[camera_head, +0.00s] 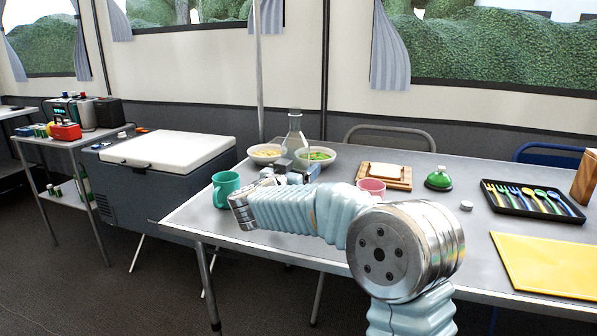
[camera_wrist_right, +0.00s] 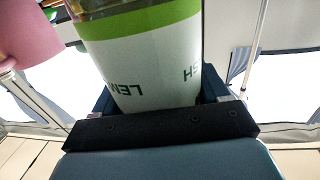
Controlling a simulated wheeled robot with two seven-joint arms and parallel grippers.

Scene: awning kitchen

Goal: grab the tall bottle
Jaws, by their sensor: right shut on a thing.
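The tall bottle (camera_head: 295,138) is clear and narrow-necked, and it stands upright near the left end of the table. My right gripper (camera_head: 295,168) is in front of its lower part and hides it. In the right wrist view the bottle (camera_wrist_right: 145,60) fills the middle, with a green band and a white label. My right gripper (camera_wrist_right: 160,105) is shut on it, with the jaws at either side of the label. Whether its base touches the table is hidden. My left gripper is not in view.
Close to the bottle are a bowl of pale food (camera_head: 265,153), a bowl of green food (camera_head: 316,158) and a green mug (camera_head: 225,188). A pink bowl (camera_head: 371,186), bread board (camera_head: 385,182), green bell-shaped item (camera_head: 438,179), cutlery tray (camera_head: 530,211) and yellow board (camera_head: 548,265) lie further right.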

